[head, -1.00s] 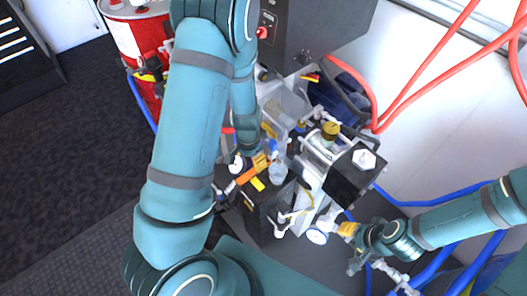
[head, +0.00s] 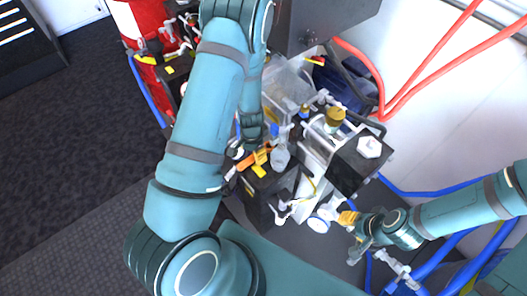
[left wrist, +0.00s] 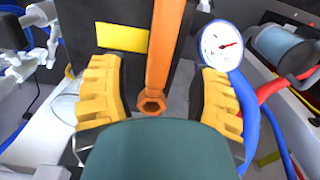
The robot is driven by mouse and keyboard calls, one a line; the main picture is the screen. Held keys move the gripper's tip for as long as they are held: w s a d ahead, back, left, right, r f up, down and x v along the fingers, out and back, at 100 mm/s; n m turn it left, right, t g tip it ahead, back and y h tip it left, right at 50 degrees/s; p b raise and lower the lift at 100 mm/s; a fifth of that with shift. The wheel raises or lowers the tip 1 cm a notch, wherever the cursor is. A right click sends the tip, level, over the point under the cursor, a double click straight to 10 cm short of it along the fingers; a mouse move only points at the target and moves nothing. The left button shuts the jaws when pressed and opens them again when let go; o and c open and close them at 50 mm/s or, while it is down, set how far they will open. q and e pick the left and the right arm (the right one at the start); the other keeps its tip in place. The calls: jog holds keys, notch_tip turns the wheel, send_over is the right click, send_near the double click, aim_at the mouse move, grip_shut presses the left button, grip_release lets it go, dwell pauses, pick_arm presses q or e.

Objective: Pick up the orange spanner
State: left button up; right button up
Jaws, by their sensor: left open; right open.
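The orange spanner (left wrist: 160,60) runs upright through the middle of the left wrist view, its ring end nearest the camera. My left gripper (left wrist: 158,88) is open, with one yellow finger on each side of the spanner and gaps between. Whether the fingers are level with it in depth, I cannot tell. In the head view the spanner (head: 246,163) shows as a short orange strip beside my left gripper (head: 260,156), partly hidden by it. My right gripper (head: 347,219) is open near a white round gauge at lower right.
The left wrist view shows a dial gauge (left wrist: 222,45) close to the right finger. Clear containers, valves and blue hoses crowd the machine. A red drum (head: 150,75) stands at left.

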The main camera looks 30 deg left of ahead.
aim_at(253, 157)
pick_arm(q)
notch_tip(253, 157, down, 4)
jog(key=shift+w+r+b, duration=0.1)
jog(key=shift+r+b, duration=0.1)
jog(key=shift+b, duration=0.1)
jog(key=shift+d, duration=0.1)
grip_shut()
